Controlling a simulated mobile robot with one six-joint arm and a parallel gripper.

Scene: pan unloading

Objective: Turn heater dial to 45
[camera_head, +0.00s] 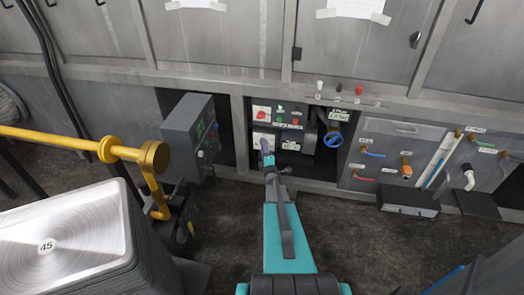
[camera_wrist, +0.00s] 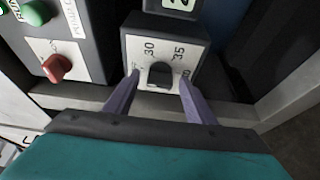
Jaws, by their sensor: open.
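The heater dial (camera_wrist: 160,73) is a dark knob on a white scale plate (camera_wrist: 141,48). The marks 30 and 35 are readable above it; another mark at the right is partly covered by a finger. My gripper (camera_wrist: 159,77) is open, its two purple fingers on the left and right of the knob. I cannot tell if they touch it. In the head view, my gripper (camera_head: 267,158) reaches to the low control panels under the counter. The dial cannot be made out there.
A red knob (camera_wrist: 57,67) and a green button (camera_wrist: 37,12) sit on the panel left of the dial. A yellow bar (camera_head: 60,138) and a metal stack marked 45 (camera_head: 90,215) are farther left.

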